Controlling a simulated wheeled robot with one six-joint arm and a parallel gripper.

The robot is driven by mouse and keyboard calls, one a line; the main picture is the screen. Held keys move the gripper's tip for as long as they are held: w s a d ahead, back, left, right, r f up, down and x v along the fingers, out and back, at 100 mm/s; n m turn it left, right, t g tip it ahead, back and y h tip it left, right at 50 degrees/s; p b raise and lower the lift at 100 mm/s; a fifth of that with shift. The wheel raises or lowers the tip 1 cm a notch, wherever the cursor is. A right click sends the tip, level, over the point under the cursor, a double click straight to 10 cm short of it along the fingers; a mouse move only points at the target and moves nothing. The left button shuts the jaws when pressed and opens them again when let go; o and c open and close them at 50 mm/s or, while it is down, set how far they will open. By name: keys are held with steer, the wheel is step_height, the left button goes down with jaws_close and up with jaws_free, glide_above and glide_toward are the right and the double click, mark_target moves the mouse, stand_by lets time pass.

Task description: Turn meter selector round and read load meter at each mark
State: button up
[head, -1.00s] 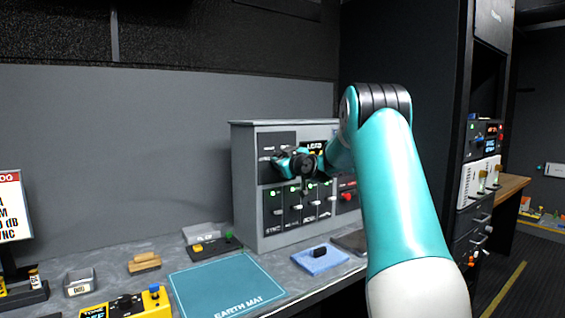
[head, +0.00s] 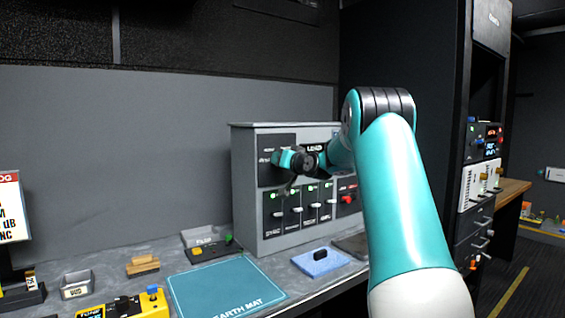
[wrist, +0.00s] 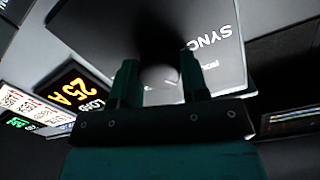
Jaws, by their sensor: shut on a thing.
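The grey panel box (head: 246,222) stands at the back of the bench. My gripper (head: 281,158) is at its upper left dark plate (head: 268,142). In the wrist view my gripper (wrist: 160,76) has its two teal fingers closed around the meter selector (wrist: 160,74), a blurred dark-grey knob. Its pointer is hidden, so I cannot tell its mark. "SYNC" (wrist: 208,37) shows on the plate beside it. The load meter (wrist: 75,92) shows a yellow "25 A" beside "LOAD". In the head view the load meter (head: 315,147) is partly hidden by my arm.
Several switches with green lamps (head: 295,205) and a red switch (head: 348,199) sit below my gripper. A teal earth mat (head: 225,285), a blue pad (head: 320,264) and a yellow meter (head: 125,306) lie on the bench. A dark rack stands at right.

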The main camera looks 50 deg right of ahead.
steer(key=shift+m, duration=0.6)
steer(key=o, duration=0.9)
steer(key=b+v, duration=0.4)
steer(key=v, duration=1.3)
steer(key=shift+s+b, duration=0.25)
steer(key=shift+b, duration=0.1)
